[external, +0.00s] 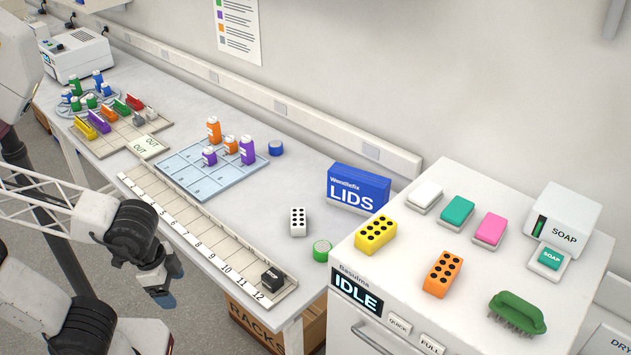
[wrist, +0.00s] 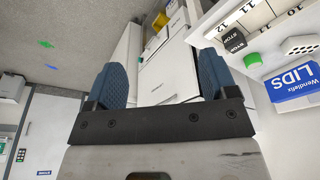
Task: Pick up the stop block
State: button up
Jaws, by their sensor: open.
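The stop block (external: 272,278) is a small black block with a light label on top. It sits on the numbered strip (external: 190,228) near the 11 and 12 end. In the wrist view the stop block (wrist: 232,40) shows at the upper right, with STOP lettering on its faces. My gripper (external: 163,296) hangs off the front edge of the bench, to the left of the block and apart from it. In the wrist view my gripper (wrist: 160,85) has its two blue fingers spread wide with nothing between them.
A green lid (external: 321,251), a white block with holes (external: 298,222) and the blue LIDS box (external: 357,188) stand right of the strip. The white IDLE machine (external: 450,290) rises at the right, carrying coloured blocks. A blue-grey grid tray (external: 205,180) lies behind the strip.

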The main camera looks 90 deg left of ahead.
aim_at(266, 280)
jog(key=w+f+n+t, duration=0.2)
jog(key=w+f+t, duration=0.15)
jog(key=w, duration=0.35)
jog(key=w+f+n+t, duration=0.1)
jog(key=w+f+t, duration=0.25)
jog(key=w, duration=0.45)
jog(key=a+f+n+y, duration=0.2)
jog(key=a+f+y, duration=0.1)
jog(key=a, duration=0.1)
jog(key=a+f+n+y, duration=0.2)
jog(key=a, duration=0.2)
jog(key=w+a+f+n+y, duration=0.1)
jog(key=a+f+n+y, duration=0.1)
jog(key=a+f+y, duration=0.1)
jog(key=shift+a+f+g+y, duration=0.3)
jog(key=shift+a, duration=0.55)
jog(key=shift+s+a+f, duration=0.1)
jog(key=shift+a, duration=0.15)
jog(key=shift+x, duration=1.3)
